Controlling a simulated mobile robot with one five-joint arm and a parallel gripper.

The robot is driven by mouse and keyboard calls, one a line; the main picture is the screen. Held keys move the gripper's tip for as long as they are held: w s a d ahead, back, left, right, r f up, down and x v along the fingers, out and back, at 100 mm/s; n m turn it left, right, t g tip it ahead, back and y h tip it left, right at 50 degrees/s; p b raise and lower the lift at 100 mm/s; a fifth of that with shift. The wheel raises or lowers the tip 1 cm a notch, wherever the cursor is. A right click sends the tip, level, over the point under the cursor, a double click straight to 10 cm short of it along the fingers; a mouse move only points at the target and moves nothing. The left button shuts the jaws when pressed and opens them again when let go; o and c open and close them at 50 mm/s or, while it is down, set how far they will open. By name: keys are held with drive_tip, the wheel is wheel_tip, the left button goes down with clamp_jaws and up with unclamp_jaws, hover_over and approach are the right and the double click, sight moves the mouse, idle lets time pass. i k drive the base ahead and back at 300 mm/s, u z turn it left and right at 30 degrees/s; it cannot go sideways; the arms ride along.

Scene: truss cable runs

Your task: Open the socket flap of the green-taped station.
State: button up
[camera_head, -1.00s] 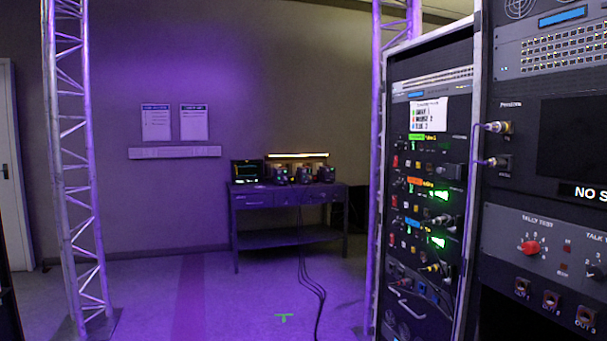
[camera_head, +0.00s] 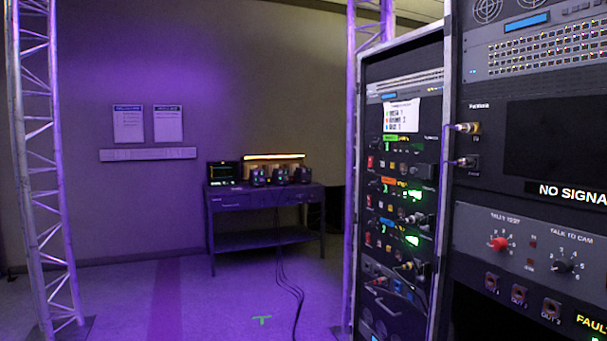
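The equipment rack (camera_head: 400,210) stands right of centre, seen at an angle. Its front carries stacked rows. The top row has a green strip (camera_head: 388,155), with an orange strip (camera_head: 389,181) and a blue strip (camera_head: 387,223) on the rows below. A small grey block (camera_head: 423,171) sits at the right of the green row. It may be the socket flap, but it is too small to tell whether it is a flap or is shut. A white paper (camera_head: 401,115) with coloured dots is fixed above. My gripper is not in view.
A nearer rack (camera_head: 530,235) with a dark screen and knobs fills the right side. A truss tower (camera_head: 42,190) stands at the left. A table (camera_head: 264,206) with devices is against the back wall; cables (camera_head: 282,283) run from it onto the floor, near a green floor mark (camera_head: 261,320).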

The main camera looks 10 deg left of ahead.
sight(420, 169)
drive_tip(key=u, duration=0.95)
drive_tip(key=i, duration=0.45)
drive_tip(key=u, duration=1.2)
drive_tip(key=k, duration=0.55)
drive_tip(key=z, duration=0.1)
drive_tip(key=i, duration=0.55)
